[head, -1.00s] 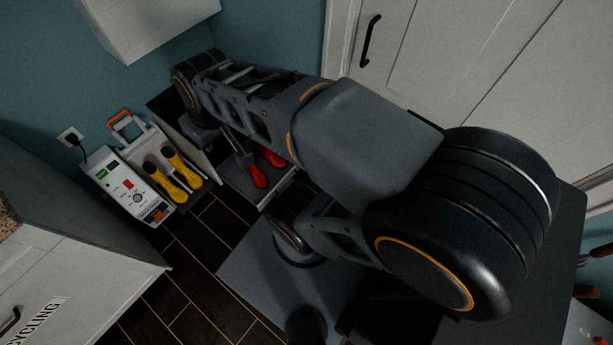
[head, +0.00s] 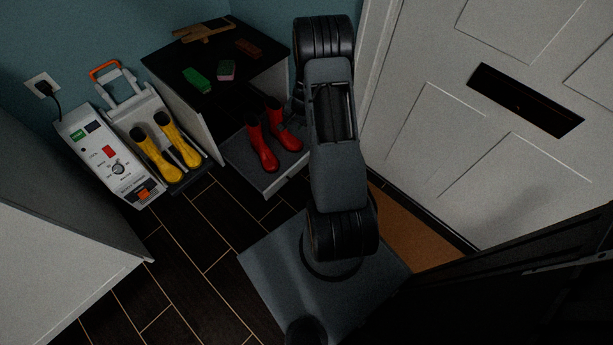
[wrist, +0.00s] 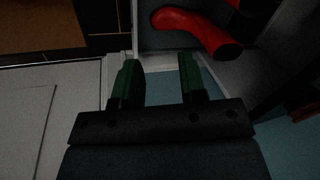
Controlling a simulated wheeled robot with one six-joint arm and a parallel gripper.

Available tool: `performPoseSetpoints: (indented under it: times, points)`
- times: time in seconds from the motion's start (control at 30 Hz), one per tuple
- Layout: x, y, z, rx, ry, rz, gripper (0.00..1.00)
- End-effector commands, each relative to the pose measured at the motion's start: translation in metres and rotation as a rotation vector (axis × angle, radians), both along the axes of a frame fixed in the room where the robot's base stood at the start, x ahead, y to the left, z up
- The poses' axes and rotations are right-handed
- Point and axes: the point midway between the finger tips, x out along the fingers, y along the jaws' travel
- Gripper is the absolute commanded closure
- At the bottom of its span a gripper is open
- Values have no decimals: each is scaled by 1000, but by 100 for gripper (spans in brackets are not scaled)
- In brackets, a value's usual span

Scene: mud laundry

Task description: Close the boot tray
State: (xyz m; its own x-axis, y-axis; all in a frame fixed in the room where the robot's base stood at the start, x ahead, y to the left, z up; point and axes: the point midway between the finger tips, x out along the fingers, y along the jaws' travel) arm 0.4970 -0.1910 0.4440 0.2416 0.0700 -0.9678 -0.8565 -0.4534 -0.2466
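The boot tray (head: 270,184) is a light grey pull-out tray, standing out from the dark-topped cabinet (head: 206,133). A pair of red boots (head: 261,148) stands on it. In the wrist view, a red boot (wrist: 196,26) lies across the top of the picture, with part of the tray (wrist: 152,38) beside it. My gripper (wrist: 160,66) has two green fingers, spread apart with nothing between them. The fingertips point toward the tray area; I cannot tell whether they touch it. In the head view my arm covers the tray's right side, and the fingers are mostly hidden.
A green brush (head: 197,80) and a pink sponge (head: 227,70) lie on the cabinet top. A white door (head: 440,130) is at right. Dark floor (head: 200,235) lies clear in front.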

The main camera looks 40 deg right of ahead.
Motion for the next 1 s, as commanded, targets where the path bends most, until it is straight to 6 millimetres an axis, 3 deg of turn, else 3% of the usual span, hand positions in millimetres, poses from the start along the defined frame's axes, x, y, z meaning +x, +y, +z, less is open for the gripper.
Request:
performPoseSetpoints:
  times: [0.03,0.1,0.2,0.3,0.57,1.0]
  points:
    - [-6,-12,-56,11,18,-58,62]
    - [-13,-25,-99,17,32,-127,62]
    - [-24,-38,-148,22,50,-206,62]
    - [-33,-46,-179,25,61,-259,62]
    - [-40,-51,-224,27,73,-306,62]
    - [-25,-48,-304,27,73,-304,62]
